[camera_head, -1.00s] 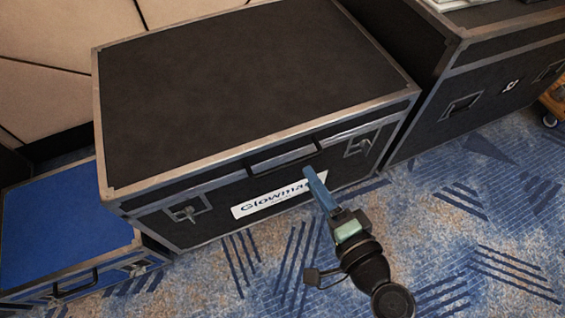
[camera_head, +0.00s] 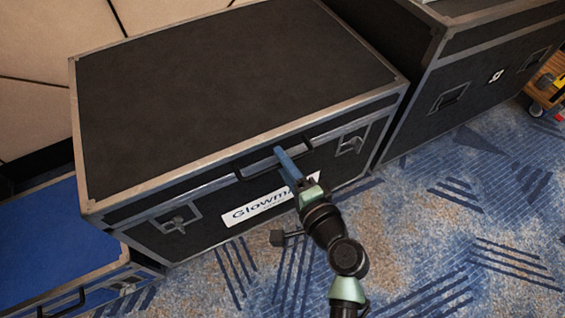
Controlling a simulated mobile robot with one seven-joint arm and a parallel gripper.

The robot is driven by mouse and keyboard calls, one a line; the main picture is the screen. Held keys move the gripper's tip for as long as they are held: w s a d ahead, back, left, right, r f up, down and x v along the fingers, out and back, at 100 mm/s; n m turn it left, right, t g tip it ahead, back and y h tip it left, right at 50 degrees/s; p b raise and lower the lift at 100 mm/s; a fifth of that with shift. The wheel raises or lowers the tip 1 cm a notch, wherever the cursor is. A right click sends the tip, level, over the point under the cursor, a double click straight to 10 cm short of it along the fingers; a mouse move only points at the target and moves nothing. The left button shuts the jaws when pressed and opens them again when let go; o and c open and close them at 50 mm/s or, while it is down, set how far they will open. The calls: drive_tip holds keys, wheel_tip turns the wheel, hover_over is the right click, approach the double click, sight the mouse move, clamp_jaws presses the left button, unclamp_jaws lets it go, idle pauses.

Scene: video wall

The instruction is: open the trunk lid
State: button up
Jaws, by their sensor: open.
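The black trunk with metal-edged corners stands on the carpet, and its flat lid (camera_head: 235,90) is shut. A dark handle (camera_head: 262,160) runs along the front edge of the lid. Below it is a white label (camera_head: 250,212) with lettering, partly hidden by my arm. Latches sit on the front at left (camera_head: 176,221) and right (camera_head: 350,146). My gripper (camera_head: 283,153) is open, its blue fingers reaching up to the handle near its middle. I cannot tell whether the fingers touch the handle or are around it.
A lower blue-topped case (camera_head: 50,235) stands at left. A taller black case (camera_head: 480,95) stands close on the right. A wooden cart (camera_head: 547,90) is at the far right. Patterned carpet (camera_head: 440,230) in front is clear.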

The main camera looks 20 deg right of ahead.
drive_tip(key=shift+w, duration=0.3)
clamp_jaws()
idle(1.3)
